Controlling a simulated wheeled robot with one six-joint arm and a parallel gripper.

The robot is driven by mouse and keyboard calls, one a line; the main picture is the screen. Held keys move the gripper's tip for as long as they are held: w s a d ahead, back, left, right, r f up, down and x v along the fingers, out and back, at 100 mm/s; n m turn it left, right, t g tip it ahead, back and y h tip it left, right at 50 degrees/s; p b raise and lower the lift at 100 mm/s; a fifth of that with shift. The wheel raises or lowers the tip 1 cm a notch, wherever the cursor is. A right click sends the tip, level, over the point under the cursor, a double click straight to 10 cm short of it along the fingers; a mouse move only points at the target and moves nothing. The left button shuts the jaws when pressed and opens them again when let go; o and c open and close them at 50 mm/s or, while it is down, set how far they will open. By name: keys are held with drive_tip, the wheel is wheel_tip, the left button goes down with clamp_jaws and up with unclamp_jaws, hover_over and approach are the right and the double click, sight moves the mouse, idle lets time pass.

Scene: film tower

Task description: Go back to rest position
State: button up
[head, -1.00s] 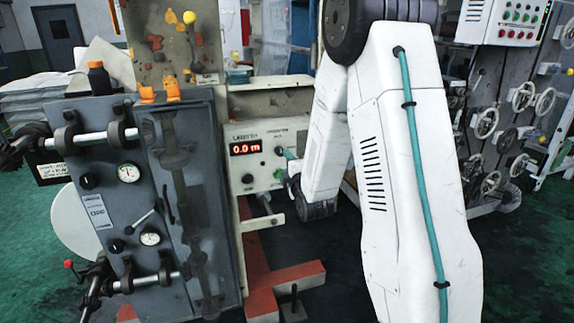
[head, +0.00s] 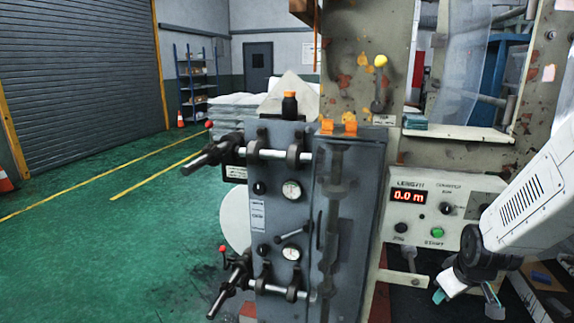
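My gripper (head: 466,295) is at the lower right, at the end of my white arm, which enters from the right edge. Its fingers point down with a gap between them, and I see nothing held. It hangs below and in front of the control box (head: 408,228), whose display (head: 408,196) reads 0.0 m in red. A green button (head: 437,232) on that box is in clear view, up and left of the gripper, with no visible contact.
The grey machine panel (head: 278,225) with gauges and clamp bars stands left of the control box. A lever with a yellow knob (head: 380,61) rises above. Open green floor (head: 110,240) lies at the left, before a roller shutter (head: 85,75). Orange cones (head: 181,119) stand there.

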drive_tip(key=s+a+r+m+g, duration=0.1)
drive_tip(key=s+a+r, duration=0.3)
drive_tip(key=s+r, duration=0.2)
drive_tip(key=s+a+r+m+g+y, duration=0.1)
drive_tip(key=s+a+r, duration=0.2)
drive_tip(key=s+r, duration=0.3)
drive_tip(key=s+a+r+m+g, duration=0.1)
drive_tip(key=s+a+r, duration=0.3)
drive_tip(key=s, duration=0.7)
wheel_tip(320, 180, up, 2)
drive_tip(key=shift+s+a+r+m, duration=0.15)
drive_tip(key=shift+s+a+m, duration=0.1)
drive_tip(key=shift+a+m, duration=0.15)
drive_tip(key=shift+d, duration=0.1)
